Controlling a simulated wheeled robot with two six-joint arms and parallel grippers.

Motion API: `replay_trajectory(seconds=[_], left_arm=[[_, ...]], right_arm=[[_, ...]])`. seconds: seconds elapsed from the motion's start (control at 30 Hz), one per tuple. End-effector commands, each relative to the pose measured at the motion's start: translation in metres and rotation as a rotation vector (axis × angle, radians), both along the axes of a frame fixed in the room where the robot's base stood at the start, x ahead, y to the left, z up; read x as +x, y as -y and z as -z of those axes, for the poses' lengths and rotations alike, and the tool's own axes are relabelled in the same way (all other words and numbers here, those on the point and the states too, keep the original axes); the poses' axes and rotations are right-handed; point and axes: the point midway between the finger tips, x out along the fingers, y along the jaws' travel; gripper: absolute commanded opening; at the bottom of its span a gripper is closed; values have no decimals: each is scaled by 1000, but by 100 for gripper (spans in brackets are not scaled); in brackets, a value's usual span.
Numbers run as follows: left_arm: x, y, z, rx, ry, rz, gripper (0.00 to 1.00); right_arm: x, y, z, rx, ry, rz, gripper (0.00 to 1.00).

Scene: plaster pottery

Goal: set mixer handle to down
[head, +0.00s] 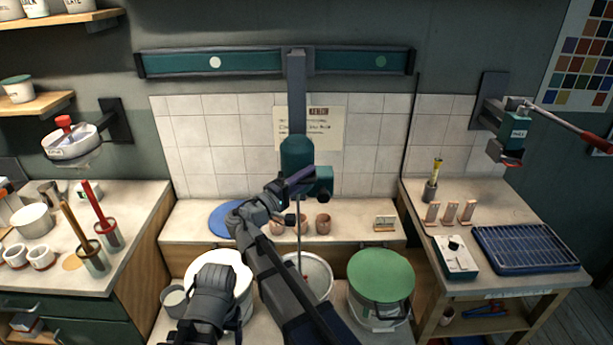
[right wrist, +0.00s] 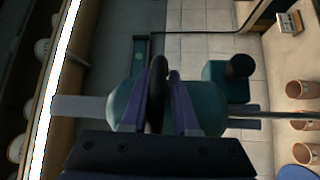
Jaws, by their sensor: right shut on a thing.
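The mixer (head: 297,151) is a teal body on a grey upright that hangs from a wall rail. Its thin shaft (head: 299,237) runs down into an open white bucket (head: 318,266). My right gripper (head: 303,180) is at the lower front of the mixer body. In the right wrist view its two purple-grey fingers (right wrist: 170,105) are closed around a dark, upright mixer handle (right wrist: 158,85), with the teal body (right wrist: 125,103) behind. The handle is largely hidden by the gripper in the head view. My left arm's grey link shows low in the head view, but its gripper does not.
A green-lidded bucket (head: 381,275) and a white bucket (head: 236,272) flank the mixing bucket. Several terracotta cups (head: 323,223) and a blue disc (head: 226,220) lie on the ledge behind. Side counters hold tools and a blue rack (head: 530,248).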

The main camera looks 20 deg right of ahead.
Motion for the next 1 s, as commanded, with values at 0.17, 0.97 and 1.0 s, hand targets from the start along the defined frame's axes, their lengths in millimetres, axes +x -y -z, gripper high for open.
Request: replay_trajectory(seconds=[0.17,0.97,1.0], left_arm=[[0,0,57,0,0,-2,71],[0,0,106,0,0,-2,71],[0,0,106,0,0,-2,71]], right_arm=[[-2,0,57,-1,1,2,0],[-3,0,107,3,-1,5,32],[-3,0,107,3,-1,5,36]])
